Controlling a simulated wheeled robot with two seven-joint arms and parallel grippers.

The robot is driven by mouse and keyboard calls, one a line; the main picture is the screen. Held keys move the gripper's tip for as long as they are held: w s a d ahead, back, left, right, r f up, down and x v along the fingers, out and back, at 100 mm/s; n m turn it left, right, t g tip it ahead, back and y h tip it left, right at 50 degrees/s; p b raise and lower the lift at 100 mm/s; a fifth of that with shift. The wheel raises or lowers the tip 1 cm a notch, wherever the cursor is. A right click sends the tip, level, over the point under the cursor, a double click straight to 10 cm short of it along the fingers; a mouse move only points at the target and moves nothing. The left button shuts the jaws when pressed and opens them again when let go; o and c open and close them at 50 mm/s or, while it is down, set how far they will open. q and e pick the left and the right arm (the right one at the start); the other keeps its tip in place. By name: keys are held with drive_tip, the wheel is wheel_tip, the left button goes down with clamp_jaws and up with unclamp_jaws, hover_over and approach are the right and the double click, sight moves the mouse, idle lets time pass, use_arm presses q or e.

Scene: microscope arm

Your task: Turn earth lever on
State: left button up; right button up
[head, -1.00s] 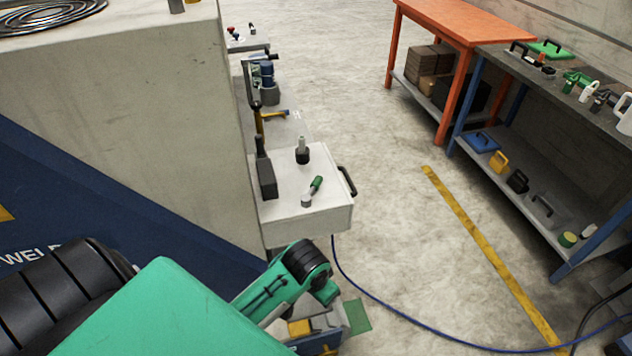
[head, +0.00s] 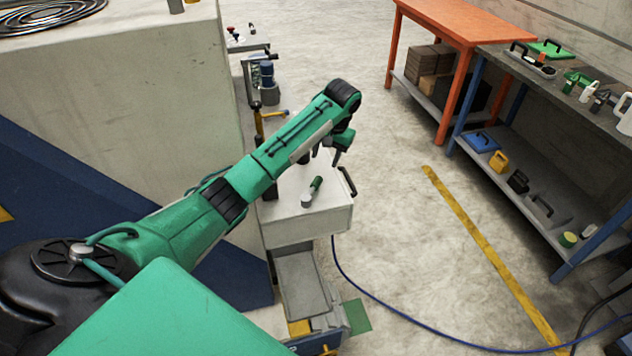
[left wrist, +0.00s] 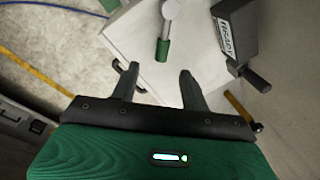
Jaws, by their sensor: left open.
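A short lever with a green grip (head: 316,184) and a pale metal end lies over the top of a white cabinet (head: 312,226). In the left wrist view, the green grip (left wrist: 162,50) points toward my fingers, with its round silver end at the top edge. I cannot tell whether this is the earth lever, as no label on it is legible. My left gripper (head: 333,157) is open and empty above the cabinet top. In the left wrist view its two fingers (left wrist: 158,86) are spread apart, short of the green grip and not touching it.
A dark box with a white label (left wrist: 232,32) and a black handle stands right of the lever in the wrist view. A black handle (head: 347,181) is on the cabinet's right edge. A blue cable (head: 400,334) crosses the floor. An orange table (head: 470,20) stands beyond.

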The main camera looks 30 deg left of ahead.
sight(315, 183)
use_arm(q)
drive_tip(key=a+f, duration=0.1)
drive_tip(key=f, duration=0.2)
drive_tip(key=a+f+p, duration=0.1)
drive_tip(key=f, duration=0.3)
drive_tip(key=a+f, duration=0.1)
drive_tip(key=f, duration=0.3)
drive_tip(key=shift+f+p, duration=0.1)
drive_tip(key=shift+p, duration=0.3)
drive_tip(key=shift+a+f, duration=0.15)
drive_tip(key=shift+f, duration=0.55)
drive_tip(key=shift+c, duration=0.7)
clamp_jaws()
